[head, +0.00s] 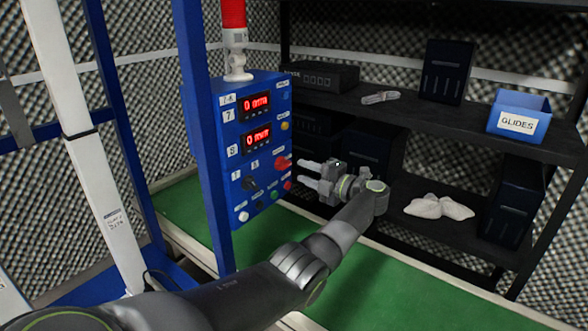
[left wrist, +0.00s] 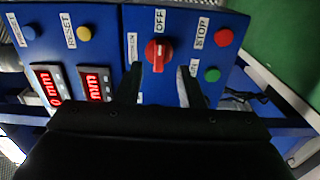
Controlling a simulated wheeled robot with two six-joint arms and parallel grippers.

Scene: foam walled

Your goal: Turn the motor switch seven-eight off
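The blue control panel (head: 240,150) stands left of centre in the head view. A red rotary switch (left wrist: 158,54) sits near the middle of the left wrist view, with an OFF label (left wrist: 159,20) above it. It also shows on the panel's right side in the head view (head: 283,163). Its handle looks roughly upright in the wrist view; its exact setting is hard to read. My left gripper (head: 300,173) is open in front of the panel. In the wrist view its fingertips lie below and either side of the red switch, apart from it. My right gripper is out of view.
A red button (left wrist: 224,37) and green button (left wrist: 212,75) sit close to the red switch. Two red displays (head: 256,103) are above. A blue post (head: 205,130) stands before the panel; black shelving (head: 440,115) stands right.

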